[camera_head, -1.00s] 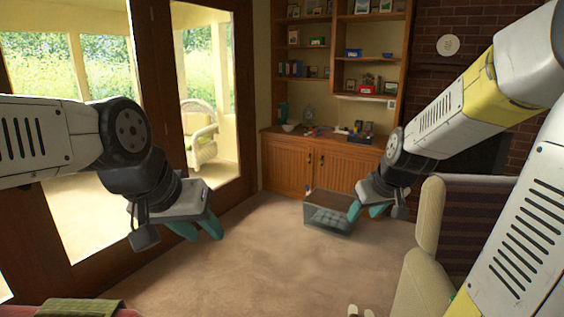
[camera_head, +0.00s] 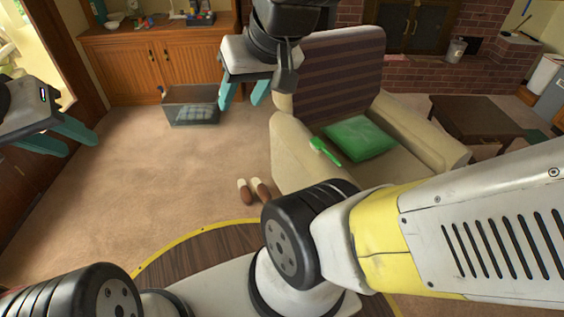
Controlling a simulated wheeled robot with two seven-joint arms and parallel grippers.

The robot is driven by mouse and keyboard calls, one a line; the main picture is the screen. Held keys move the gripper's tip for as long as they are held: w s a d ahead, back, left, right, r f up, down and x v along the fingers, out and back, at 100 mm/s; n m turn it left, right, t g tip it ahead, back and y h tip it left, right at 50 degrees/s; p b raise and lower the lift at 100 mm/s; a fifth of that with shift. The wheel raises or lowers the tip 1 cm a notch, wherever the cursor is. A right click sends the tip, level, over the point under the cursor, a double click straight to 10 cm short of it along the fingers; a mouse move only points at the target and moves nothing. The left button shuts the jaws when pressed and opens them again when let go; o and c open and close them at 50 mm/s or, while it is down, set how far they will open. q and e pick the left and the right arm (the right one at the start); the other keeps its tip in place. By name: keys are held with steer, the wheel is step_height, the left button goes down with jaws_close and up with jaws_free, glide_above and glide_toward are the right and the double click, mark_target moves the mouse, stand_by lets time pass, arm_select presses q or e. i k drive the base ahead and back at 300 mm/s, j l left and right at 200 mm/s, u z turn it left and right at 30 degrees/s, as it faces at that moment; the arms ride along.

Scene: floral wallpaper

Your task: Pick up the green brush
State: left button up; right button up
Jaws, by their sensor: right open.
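The green brush (camera_head: 325,151) lies on the seat of the cream armchair (camera_head: 288,155), against the left side of a green cushion (camera_head: 359,139). Its handle points down toward the front right. My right gripper (camera_head: 242,98) has teal fingers, is open and empty, and hangs in front of the chair's left side, up and left of the brush. My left gripper (camera_head: 78,140) is at the far left edge, its teal fingers apart and empty, far from the brush.
A grey crate (camera_head: 190,106) stands on the floor before a wooden cabinet (camera_head: 130,68). Slippers (camera_head: 252,191) lie left of the armchair. A dark low table (camera_head: 482,120) stands at the right, near a brick fireplace (camera_head: 430,68). Carpet at the left is clear.

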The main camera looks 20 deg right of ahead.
mark_target(317, 146)
steer(key=z, duration=1.15)
